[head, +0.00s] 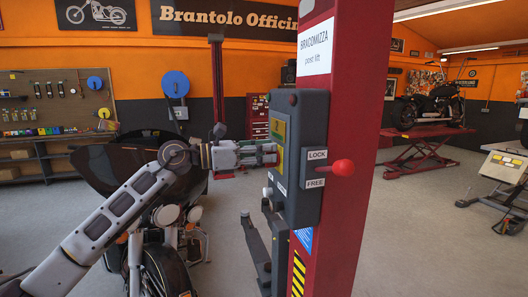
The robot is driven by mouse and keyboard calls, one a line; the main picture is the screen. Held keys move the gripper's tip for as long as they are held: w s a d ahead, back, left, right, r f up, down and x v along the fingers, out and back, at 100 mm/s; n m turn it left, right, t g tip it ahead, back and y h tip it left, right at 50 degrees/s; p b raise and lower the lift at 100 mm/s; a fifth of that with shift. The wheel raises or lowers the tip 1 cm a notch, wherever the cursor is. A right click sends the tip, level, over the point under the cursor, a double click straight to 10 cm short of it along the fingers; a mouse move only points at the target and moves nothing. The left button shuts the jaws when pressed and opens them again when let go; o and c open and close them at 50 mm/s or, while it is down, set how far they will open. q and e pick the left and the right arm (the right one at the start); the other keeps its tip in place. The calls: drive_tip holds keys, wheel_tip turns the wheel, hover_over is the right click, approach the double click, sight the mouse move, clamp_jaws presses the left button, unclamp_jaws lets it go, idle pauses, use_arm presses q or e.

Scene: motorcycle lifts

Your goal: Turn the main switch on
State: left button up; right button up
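A dark grey control box (301,182) is fixed to the red lift post (350,120). Its left face is seen at a steep angle and carries a yellow plate (278,131) and small pale knobs (268,192). My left gripper (274,155) comes in from the left, with its fingertips at the yellow area of that face. I cannot tell whether they touch it or how far apart they are. No main switch can be clearly made out; the gripper covers part of the face. My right gripper is not in view.
A red-knobbed lever (342,168) sticks out right of the box, between LOCK and FREE labels. A black motorcycle (165,250) stands below my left arm. A lift arm (256,245) is left of the post.

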use_arm(q)
clamp_jaws()
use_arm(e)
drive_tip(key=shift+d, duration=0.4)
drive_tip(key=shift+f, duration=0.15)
